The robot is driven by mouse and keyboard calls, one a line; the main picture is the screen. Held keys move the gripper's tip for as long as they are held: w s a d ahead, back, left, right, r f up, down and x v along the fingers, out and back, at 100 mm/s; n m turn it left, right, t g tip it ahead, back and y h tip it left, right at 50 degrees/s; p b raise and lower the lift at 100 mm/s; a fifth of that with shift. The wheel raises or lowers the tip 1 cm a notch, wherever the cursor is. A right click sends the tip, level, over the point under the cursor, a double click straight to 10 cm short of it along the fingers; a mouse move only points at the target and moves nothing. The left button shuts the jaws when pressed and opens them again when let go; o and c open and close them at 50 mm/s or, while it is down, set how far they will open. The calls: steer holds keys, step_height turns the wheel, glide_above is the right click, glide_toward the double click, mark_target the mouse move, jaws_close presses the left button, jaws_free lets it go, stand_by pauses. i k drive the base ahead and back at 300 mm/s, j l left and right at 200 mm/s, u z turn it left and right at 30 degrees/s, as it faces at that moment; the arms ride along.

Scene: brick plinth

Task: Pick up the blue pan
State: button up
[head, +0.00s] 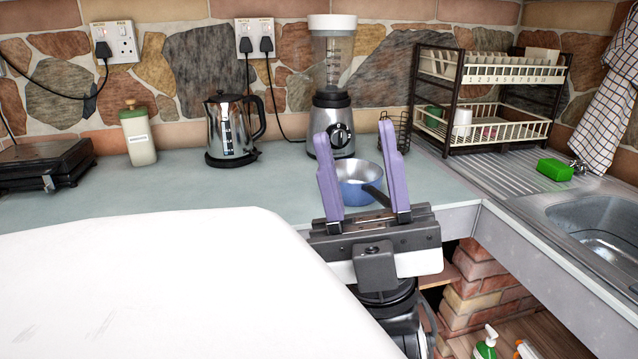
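The blue pan (352,190) stands on the pale counter in the head view, in front of the blender. Its inside looks light metal, and its dark handle (377,196) points toward the lower right. My gripper (359,150) is open, with two purple fingers set wide apart. In the picture the pan shows between the fingers, which hide parts of its left and right sides. The gripper appears nearer to the camera than the pan, at the counter's front edge. I cannot tell the exact gap, and nothing is seen held.
A blender (331,105) stands close behind the pan, with a kettle (230,130) to its left. A two-tier dish rack (490,95) and a sink (595,225) are at right. The counter (190,185) left of the pan is clear. A wire holder (397,132) stands behind right.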

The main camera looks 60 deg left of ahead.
mark_target(360, 181)
steer(key=u, duration=1.6)
steer(key=i+l+u, duration=0.2)
steer(key=l, duration=0.3)
steer(key=l+u, duration=0.2)
steer(key=l, duration=0.3)
